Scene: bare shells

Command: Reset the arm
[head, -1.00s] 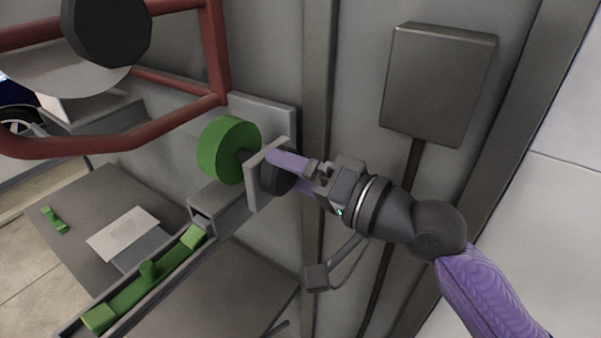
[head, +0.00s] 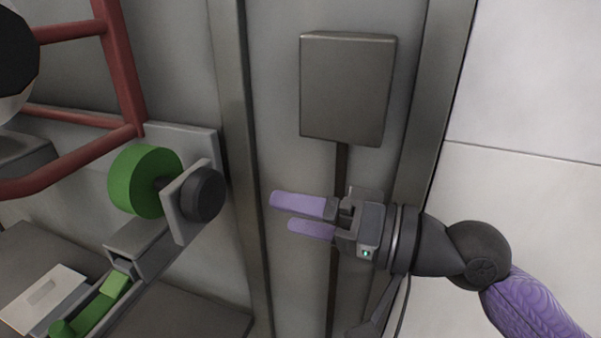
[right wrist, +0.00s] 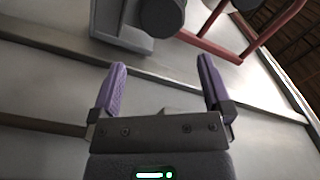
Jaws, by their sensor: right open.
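My right gripper (head: 282,214) has purple fingers and is open and empty in the head view. It hangs in front of the grey wall, to the right of a dark round knob (head: 203,195) and apart from it. In the right wrist view the two fingers (right wrist: 161,75) are spread with nothing between them. A dark round part (right wrist: 162,16) on a grey bracket shows beyond them. My left gripper is not in view.
A green wheel (head: 144,181) sits left of the knob on a grey mount. A red tube frame (head: 120,65) stands at the upper left. A grey wall box (head: 347,88) is above my gripper. A grey channel (head: 52,322) holds green parts (head: 92,308) at lower left.

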